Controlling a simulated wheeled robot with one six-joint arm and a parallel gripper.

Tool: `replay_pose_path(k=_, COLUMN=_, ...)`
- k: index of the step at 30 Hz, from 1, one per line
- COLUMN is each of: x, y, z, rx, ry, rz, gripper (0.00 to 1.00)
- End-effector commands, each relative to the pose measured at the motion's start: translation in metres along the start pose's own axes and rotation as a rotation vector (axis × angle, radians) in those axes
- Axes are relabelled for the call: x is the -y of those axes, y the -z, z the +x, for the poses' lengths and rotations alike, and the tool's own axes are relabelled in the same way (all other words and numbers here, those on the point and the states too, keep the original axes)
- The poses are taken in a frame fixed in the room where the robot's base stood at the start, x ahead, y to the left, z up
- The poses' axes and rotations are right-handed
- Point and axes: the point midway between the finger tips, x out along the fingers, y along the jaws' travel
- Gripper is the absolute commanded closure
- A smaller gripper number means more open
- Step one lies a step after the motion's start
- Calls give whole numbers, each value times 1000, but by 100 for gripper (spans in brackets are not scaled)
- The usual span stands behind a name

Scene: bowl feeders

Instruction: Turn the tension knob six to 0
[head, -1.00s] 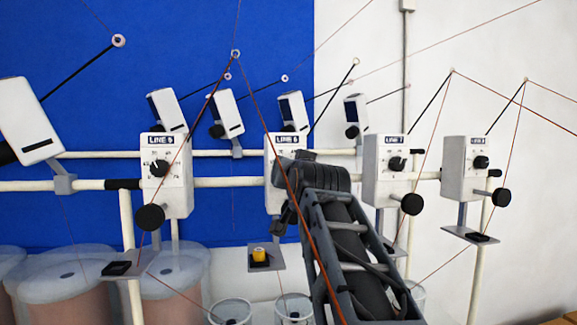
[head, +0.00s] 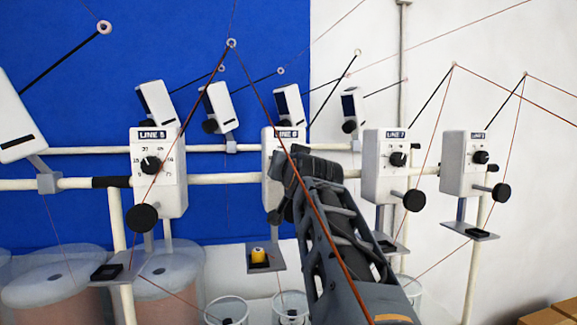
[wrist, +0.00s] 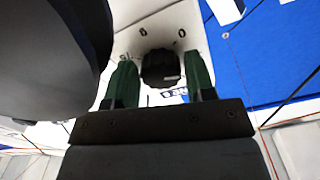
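The LINE 6 box (head: 270,150) is white and stands mid-picture in the head view. My arm covers most of its front, so its knob and dial are hidden there. In the wrist view the white box face (wrist: 165,30) fills the upper middle, with part of its label upside down. A small dark tension knob (wrist: 160,70) sits on that face. My gripper (wrist: 160,78) is open, with one green finger on each side of the knob. Gaps show between the fingers and the knob; I cannot tell how deep they reach. The knob's setting is not readable.
A large black round part (wrist: 50,50) is very close at the left of the wrist view. The LINE 5 box (head: 158,175) and LINE 7 box (head: 385,175) flank LINE 6. A yellow piece (head: 258,256) sits on the tray below. A thread crosses in front of my arm.

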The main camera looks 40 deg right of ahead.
Motion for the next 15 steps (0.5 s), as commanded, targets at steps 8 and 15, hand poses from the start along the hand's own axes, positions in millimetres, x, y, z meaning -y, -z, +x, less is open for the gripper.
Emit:
replay_pose_path(k=8, x=0, y=0, z=0, rx=0, ry=0, rz=0, gripper=77)
replay_pose_path(k=15, x=0, y=-1, z=0, rx=0, ry=0, rz=-14, gripper=82)
